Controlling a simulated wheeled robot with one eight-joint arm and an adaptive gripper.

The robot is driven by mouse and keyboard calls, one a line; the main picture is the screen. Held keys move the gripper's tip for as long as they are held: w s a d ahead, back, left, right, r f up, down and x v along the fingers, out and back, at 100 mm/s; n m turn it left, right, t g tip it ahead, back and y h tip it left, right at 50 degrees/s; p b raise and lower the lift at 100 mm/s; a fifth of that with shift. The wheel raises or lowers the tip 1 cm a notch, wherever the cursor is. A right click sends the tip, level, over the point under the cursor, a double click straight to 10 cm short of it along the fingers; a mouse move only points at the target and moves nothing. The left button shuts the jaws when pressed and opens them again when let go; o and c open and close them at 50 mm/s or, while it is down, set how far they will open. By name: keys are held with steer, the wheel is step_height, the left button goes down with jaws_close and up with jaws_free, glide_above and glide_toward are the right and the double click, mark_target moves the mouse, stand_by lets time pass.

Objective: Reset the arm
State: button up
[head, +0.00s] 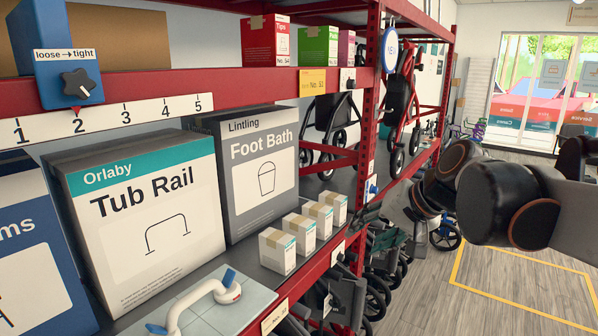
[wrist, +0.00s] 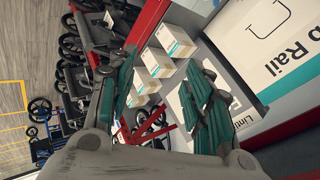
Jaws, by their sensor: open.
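My gripper (wrist: 160,65) is open in the wrist view, its two green-padded fingers spread apart with nothing held between them. Small white and tan cartons (wrist: 158,62) show beyond the fingers, apart from any grip. In the head view my dark, jointed arm reaches in from the right, and my gripper (head: 384,228) shows small beside the red rack's edge, partly lost against the dark wheels behind. Its fingertips are hard to make out there.
A red shelf rack (head: 330,250) runs along the left. It holds the Tub Rail box (head: 150,225), the Foot Bath box (head: 258,170), several small cartons (head: 277,250) and a white grab rail (head: 205,297). Folded walkers (head: 400,110) stand farther along. Open floor (head: 490,285) lies right.

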steer(key=s+d+f+n+h+b, duration=0.2)
steer(key=s+f+b, duration=0.3)
steer(key=s+f, duration=0.5)
steer(key=s+d+f+n+h+b, duration=0.2)
steer(key=s+f+b, duration=0.3)
steer(key=s+f, duration=0.4)
step_height(320, 180, down, 4)
steer(key=shift+s+d+r+h, duration=0.1)
steer(key=shift+s+d+h, duration=0.15)
steer(key=shift+s+h, duration=0.2)
